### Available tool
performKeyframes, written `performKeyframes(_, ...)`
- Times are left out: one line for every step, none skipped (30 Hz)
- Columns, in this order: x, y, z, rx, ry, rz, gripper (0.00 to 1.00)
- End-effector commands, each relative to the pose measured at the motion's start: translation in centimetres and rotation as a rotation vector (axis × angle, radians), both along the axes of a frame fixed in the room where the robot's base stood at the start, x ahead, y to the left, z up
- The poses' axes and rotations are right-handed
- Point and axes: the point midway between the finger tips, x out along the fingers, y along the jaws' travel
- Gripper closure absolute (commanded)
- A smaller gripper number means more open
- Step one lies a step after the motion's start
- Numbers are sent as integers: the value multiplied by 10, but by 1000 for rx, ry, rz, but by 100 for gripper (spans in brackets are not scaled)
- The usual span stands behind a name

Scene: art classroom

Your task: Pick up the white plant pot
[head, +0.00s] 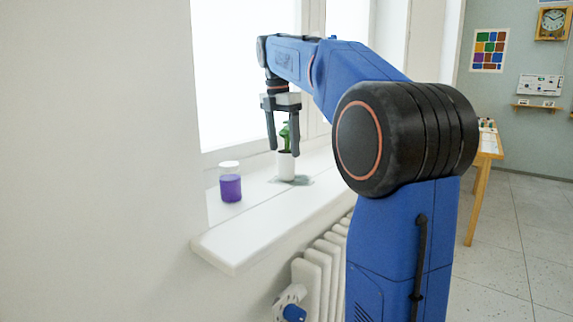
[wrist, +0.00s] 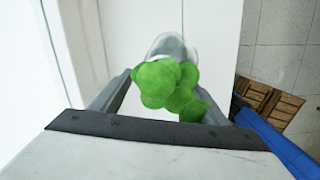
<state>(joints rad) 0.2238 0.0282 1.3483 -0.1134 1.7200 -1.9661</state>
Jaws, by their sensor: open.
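The white plant pot (head: 286,166) stands upright on the windowsill (head: 235,246), with a green plant (head: 285,135) in it. My gripper (head: 284,152) points down above the pot, open, with its fingers on either side of the plant. In the wrist view the green leaves (wrist: 172,85) lie between the fingers of my gripper (wrist: 170,85) and hide the pot. I cannot tell whether the fingers touch the leaves.
A jar of purple liquid (head: 230,182) stands on the sill left of the pot. The window (head: 235,75) is close behind. A white radiator (head: 325,265) is below the sill. A wooden table (head: 486,150) stands farther right.

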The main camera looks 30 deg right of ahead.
Motion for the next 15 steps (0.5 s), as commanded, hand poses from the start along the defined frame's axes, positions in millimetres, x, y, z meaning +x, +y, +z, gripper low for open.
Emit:
performKeyframes(0,0,-2,0,0,0,32)
performKeyframes(0,0,-3,0,0,0,32)
performKeyframes(0,-1,-5,0,0,0,32)
performKeyframes(0,-1,-7,0,1,0,32)
performKeyframes(-1,-1,-9,0,1,0,32)
performKeyframes(-1,-3,-13,0,1,-1,32)
performKeyframes(-1,-3,-16,0,0,-1,32)
performKeyframes(-1,-4,-20,1,1,-1,32)
performKeyframes(-1,-6,-26,1,2,-1,32)
performKeyframes(-1,-7,-30,0,1,-1,32)
performKeyframes(-1,-8,-34,1,1,-1,32)
performKeyframes(-1,-8,-40,1,2,0,32)
performKeyframes(0,-9,-43,0,0,0,32)
performKeyframes(0,-9,-46,0,1,0,32)
performKeyframes(0,-9,-50,0,1,0,32)
